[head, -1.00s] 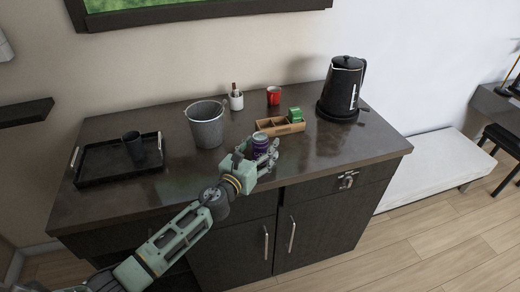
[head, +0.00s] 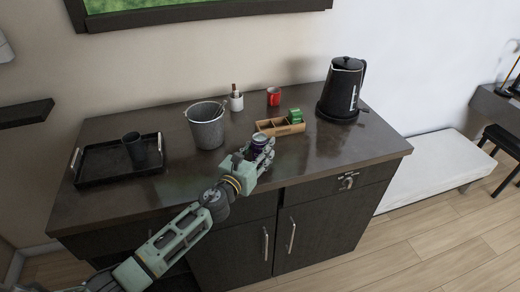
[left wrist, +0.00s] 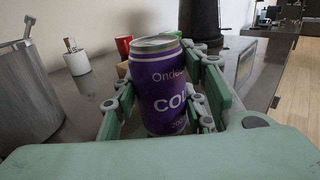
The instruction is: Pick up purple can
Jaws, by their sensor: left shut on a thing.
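The purple can (left wrist: 162,88) stands upright between the fingers of my left gripper in the left wrist view, its silver lid on top and white lettering on its front. In the head view the can (head: 258,141) shows only in part, with the fingers over its lower side. My left gripper (head: 257,152) is shut on the can, above the front part of the dark counter (head: 330,150). I cannot tell clearly how far the can's base is from the counter. My right gripper is not in view.
A metal bucket (head: 208,130) and black tray (head: 95,179) are left; a black kettle (head: 341,90) is right.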

